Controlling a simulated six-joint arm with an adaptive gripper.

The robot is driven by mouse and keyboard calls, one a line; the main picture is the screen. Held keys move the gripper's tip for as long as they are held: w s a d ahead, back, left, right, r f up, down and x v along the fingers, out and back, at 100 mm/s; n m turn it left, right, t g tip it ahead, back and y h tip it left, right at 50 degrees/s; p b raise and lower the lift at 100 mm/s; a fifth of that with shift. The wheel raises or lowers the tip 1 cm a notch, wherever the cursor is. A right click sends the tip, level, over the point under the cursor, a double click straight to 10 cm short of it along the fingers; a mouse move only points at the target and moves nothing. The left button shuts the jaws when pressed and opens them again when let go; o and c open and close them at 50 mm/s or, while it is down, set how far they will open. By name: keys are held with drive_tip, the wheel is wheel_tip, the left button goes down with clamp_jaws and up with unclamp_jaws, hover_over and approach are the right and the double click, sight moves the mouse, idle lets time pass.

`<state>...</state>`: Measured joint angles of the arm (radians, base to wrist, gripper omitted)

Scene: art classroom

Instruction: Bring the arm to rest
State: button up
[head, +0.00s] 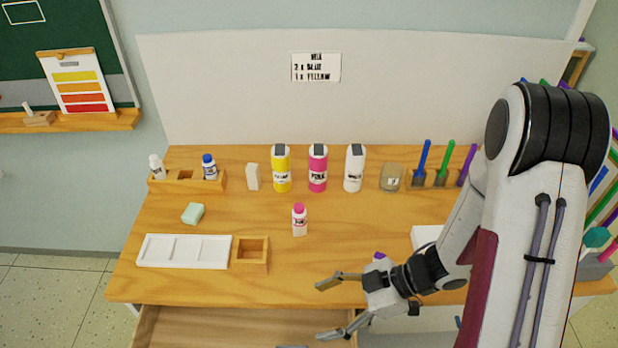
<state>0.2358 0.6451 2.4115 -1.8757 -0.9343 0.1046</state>
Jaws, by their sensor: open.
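My arm comes in from the right side of the head view and reaches down to the left. My gripper (331,309) is at its end, over the front edge of the wooden table (345,262), near the open drawer (210,328). The two fingers are spread wide apart with nothing between them. A small pink-capped bottle (299,220) stands on the table behind the gripper, apart from it. My arm hides the right part of the table.
A white palette tray (185,266) and a small wooden box (267,264) lie at front left. Yellow (281,184), pink (318,184) and white (354,185) bottles stand at the back, beside a glass jar (391,185). The table's middle is mostly clear.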

drive_tip(key=w+d+r+t+h, duration=0.1)
drive_tip(key=w, duration=0.1)
drive_tip(key=w+d+r+m+t+h, duration=0.1)
drive_tip(key=w, duration=0.2)
drive_tip(key=w+d+t+h, duration=0.1)
drive_tip(key=w+d, duration=0.1)
drive_tip(key=w, duration=0.1)
drive_tip(key=shift+r+m+t, duration=0.3)
drive_tip(key=shift+r, duration=0.1)
drive_tip(key=w+d+r+m+t+h, duration=0.4)
drive_tip(key=w+d+r+h, duration=0.15)
drive_tip(key=d+r, duration=0.25)
drive_tip(key=s+d+r+m+t+h, duration=0.1)
drive_tip(key=s+d+r+m+h, duration=0.3)
drive_tip(key=d+r, duration=0.45)
drive_tip(key=s+a+r+m+g, duration=0.1)
drive_tip(key=s+a+r+m, duration=0.1)
drive_tip(key=s, duration=0.4)
drive_tip(key=s+a+r+m+g+y, duration=0.1)
drive_tip(key=s+a+r+m, duration=0.1)
drive_tip(key=s, duration=0.5)
drive_tip(key=s+a+r+m+g+y, duration=0.1)
drive_tip(key=s+a+r+m, duration=0.1)
drive_tip(key=s, duration=0.4)
drive_tip(key=shift+s+a+r+m, duration=0.3)
drive_tip(key=shift+a+m, duration=0.35)
drive_tip(key=shift+m, duration=0.55)
